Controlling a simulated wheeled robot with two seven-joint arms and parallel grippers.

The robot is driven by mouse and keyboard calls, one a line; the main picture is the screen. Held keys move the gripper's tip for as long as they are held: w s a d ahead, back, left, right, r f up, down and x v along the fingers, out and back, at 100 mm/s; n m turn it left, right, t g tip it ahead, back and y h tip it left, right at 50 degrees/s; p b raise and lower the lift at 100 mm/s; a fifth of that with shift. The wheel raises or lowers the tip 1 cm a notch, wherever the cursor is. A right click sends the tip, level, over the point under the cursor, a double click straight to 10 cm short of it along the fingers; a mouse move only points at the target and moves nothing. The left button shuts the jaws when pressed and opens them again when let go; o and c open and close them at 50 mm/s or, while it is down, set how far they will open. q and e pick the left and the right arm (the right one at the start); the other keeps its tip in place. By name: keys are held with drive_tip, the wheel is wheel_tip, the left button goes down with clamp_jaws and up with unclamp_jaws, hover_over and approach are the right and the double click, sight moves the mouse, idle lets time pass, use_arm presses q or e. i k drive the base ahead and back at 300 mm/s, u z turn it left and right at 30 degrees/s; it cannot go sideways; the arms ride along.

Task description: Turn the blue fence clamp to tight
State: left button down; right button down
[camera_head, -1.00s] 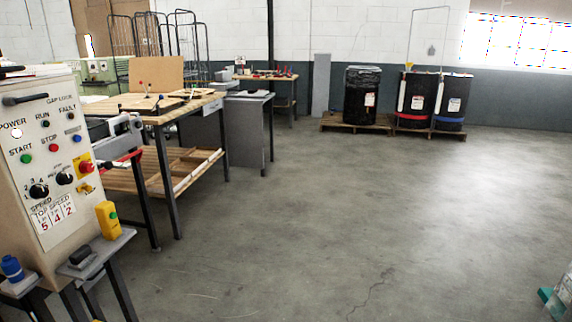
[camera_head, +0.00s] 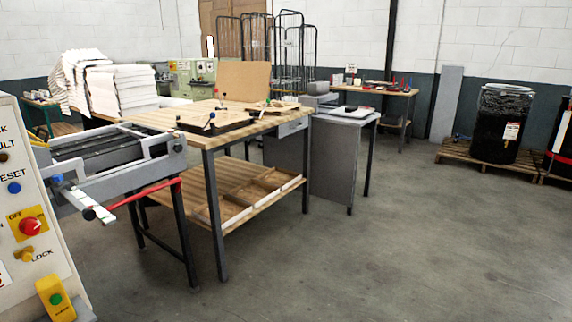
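A small blue knob (camera_head: 57,180) sits on the near end of a grey metal machine (camera_head: 125,165) at the left. It looks like the fence clamp, but I cannot tell for sure or read its setting. A pale bar with a black knob (camera_head: 88,214) sticks out below it, beside a red bar (camera_head: 145,193). Neither of my grippers is in view.
The floor (camera_head: 380,250) is open at the right.

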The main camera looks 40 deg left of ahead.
sight(57, 178)
drive_tip(key=u, duration=1.25)
drive_tip(key=i, duration=2.85)
drive_tip(key=u, duration=3.4)
